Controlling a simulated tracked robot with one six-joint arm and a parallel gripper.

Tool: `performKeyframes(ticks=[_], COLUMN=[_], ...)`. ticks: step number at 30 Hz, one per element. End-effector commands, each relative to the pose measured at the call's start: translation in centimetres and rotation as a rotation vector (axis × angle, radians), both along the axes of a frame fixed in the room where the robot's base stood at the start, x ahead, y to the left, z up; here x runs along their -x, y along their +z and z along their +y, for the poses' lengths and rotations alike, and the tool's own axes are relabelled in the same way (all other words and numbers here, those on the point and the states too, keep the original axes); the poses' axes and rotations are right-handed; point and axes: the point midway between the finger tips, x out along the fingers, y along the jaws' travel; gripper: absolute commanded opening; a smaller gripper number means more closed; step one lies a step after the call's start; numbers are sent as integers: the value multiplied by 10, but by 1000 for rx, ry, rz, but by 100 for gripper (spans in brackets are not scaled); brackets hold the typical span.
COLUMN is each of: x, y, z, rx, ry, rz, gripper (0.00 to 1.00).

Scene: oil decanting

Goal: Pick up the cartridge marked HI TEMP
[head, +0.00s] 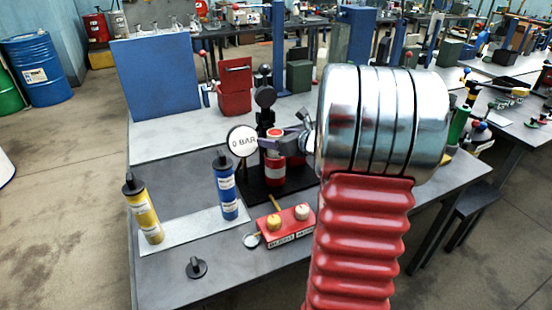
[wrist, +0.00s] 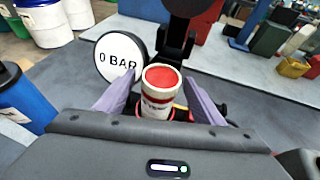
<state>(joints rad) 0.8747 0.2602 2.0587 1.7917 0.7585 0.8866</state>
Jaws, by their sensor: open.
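A white cartridge with a red top (wrist: 160,90) stands upright in the middle of the wrist view; its label is too small to read surely. It also shows in the head view (head: 274,136), seated in a red holder by the gauge. My gripper (wrist: 158,98) is open, with one finger on each side of this cartridge and a visible gap to each. In the head view my gripper (head: 284,142) is partly hidden by my arm. A yellow cartridge (head: 145,212) and a blue cartridge (head: 227,190) stand upright on a pale mat to the left; their labels are unreadable.
A round gauge reading 0 BAR (wrist: 121,54) stands just behind and left of the red-topped cartridge. A black stand (head: 265,97) rises behind it. A red box with two knobs (head: 286,226) is in front. A black knob (head: 196,267) lies near the front edge.

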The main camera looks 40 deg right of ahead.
Motion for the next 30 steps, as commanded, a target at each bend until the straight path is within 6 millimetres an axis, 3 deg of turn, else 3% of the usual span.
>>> performKeyframes(ticks=[17, 30], x=[-3, -3], y=[-1, -1], z=[0, 0], rx=[1, 1], ry=[0, 0], rz=[-1, -1], gripper=[62, 33])
